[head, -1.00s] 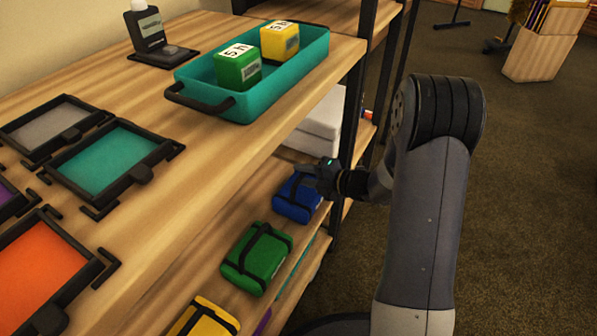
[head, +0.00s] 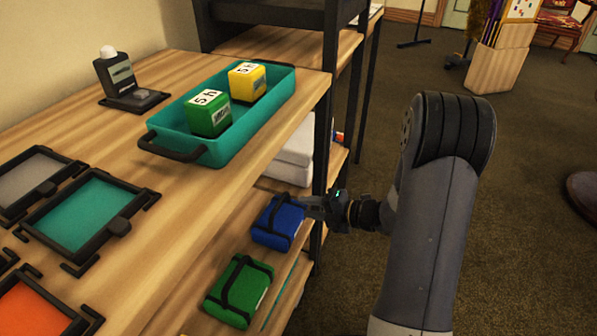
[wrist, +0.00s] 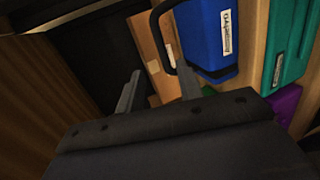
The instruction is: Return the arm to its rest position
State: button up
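My gripper (head: 316,207) is at the edge of the lower shelf, just right of a blue case (head: 276,224) with black straps. In the wrist view my gripper (wrist: 159,76) shows two dark fingers standing apart with nothing held between them. The blue case (wrist: 207,35) with a white label and a black handle is beyond the right finger. Whether that finger touches the handle is hard to tell. My arm reaches in from the right of the head view.
A teal tray (head: 247,133) on the upper shelf holds a green block (head: 208,119) and a yellow block (head: 247,84). A green case (head: 240,291) lies nearer on the lower shelf. A dark shelf post (head: 321,150) stands close behind my gripper. Open floor lies right.

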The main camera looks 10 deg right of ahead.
aim_at(281, 203)
jog(key=b+x, duration=0.3)
jog(key=x, duration=0.9)
jog(key=shift+f+b, duration=0.15)
jog(key=shift+b, duration=0.2)
jog(key=shift+s, duration=0.1)
jog(key=shift+r, duration=0.3)
